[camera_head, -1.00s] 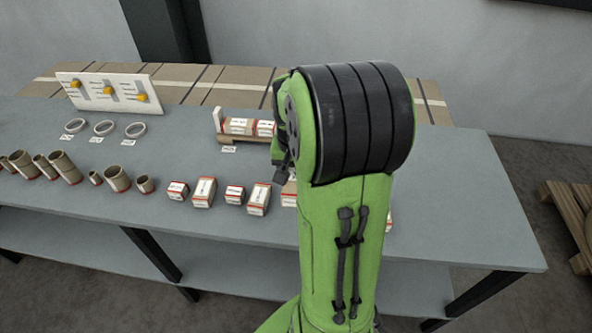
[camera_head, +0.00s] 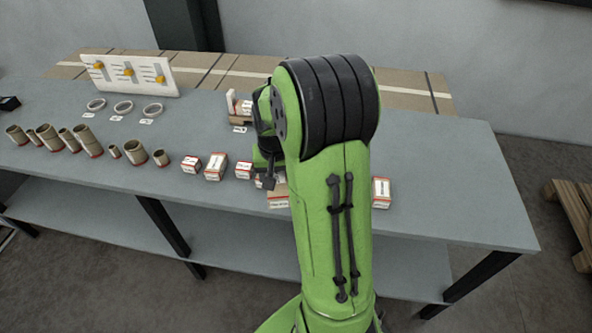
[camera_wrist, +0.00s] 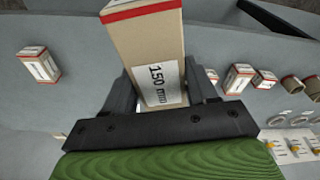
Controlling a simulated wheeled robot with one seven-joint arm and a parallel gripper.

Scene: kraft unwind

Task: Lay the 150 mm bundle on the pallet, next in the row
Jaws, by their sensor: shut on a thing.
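The 150 mm bundle (camera_wrist: 150,52), a tan block with red edges and a white "150 mm" label, fills the middle of the wrist view. My gripper (camera_wrist: 161,90) is shut on it, a dark finger on each side. In the head view my arm hides most of the gripper. A labelled block (camera_head: 278,196) shows beside the arm there; I cannot tell whether it is the held bundle. The small pallet (camera_head: 238,117) stands at the back of the table with an upright end stop (camera_head: 231,102) and red-edged bundles (camera_head: 246,107); my arm covers its right part.
Several bundles (camera_head: 214,167) stand along the table's front, one right of my arm (camera_head: 381,192). Cardboard tubes (camera_head: 84,140) and rings (camera_head: 123,107) lie left, below a white board with yellow knobs (camera_head: 128,72). The table's right end (camera_head: 450,190) is clear.

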